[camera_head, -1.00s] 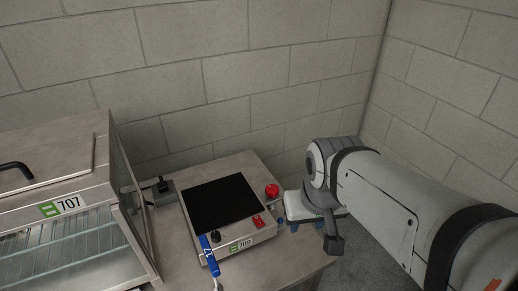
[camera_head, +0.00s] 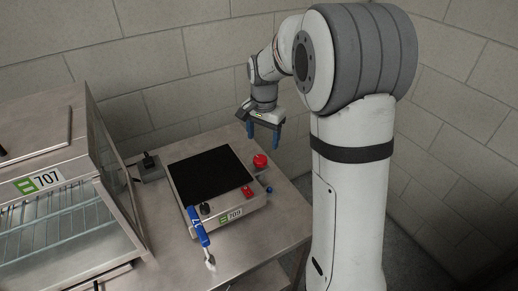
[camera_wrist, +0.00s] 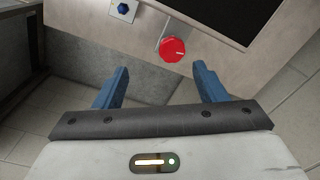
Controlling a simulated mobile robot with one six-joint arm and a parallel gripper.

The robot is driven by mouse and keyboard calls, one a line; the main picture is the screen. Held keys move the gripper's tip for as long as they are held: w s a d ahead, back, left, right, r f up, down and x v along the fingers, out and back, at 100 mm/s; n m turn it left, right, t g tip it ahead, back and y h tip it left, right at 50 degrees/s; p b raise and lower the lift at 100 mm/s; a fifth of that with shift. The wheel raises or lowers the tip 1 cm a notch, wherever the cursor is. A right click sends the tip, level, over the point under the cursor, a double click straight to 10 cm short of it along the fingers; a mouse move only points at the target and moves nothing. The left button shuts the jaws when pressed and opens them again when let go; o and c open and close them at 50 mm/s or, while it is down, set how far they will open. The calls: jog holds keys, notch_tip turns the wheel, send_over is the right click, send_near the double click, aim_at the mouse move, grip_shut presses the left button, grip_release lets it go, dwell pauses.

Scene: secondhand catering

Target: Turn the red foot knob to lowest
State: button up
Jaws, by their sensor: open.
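The red foot knob (camera_head: 260,161) is a round red knob on a short stem at the right side of the hot plate unit (camera_head: 226,217). In the wrist view the knob (camera_wrist: 172,49) shows its face with a small pale mark on its right half. My gripper (camera_head: 264,138) is open and empty, pointing down behind and above the knob. In the wrist view the blue fingertips (camera_wrist: 160,68) are spread wide, with the knob just beyond them and between their lines, apart from both.
A blue knob (camera_head: 268,189) sits on the same side, nearer the front. A glass display case (camera_head: 60,200) stands left. A wall is close behind.

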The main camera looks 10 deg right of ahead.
aim_at(260, 158)
jog(key=shift+m, duration=0.7)
jog(key=w+f, duration=0.3)
jog(key=shift+w+f, duration=0.25)
jog(key=shift+f, duration=0.15)
notch_tip(260, 158, down, 7)
jog(key=shift+f, duration=0.2)
jog(key=shift+c, duration=0.6)
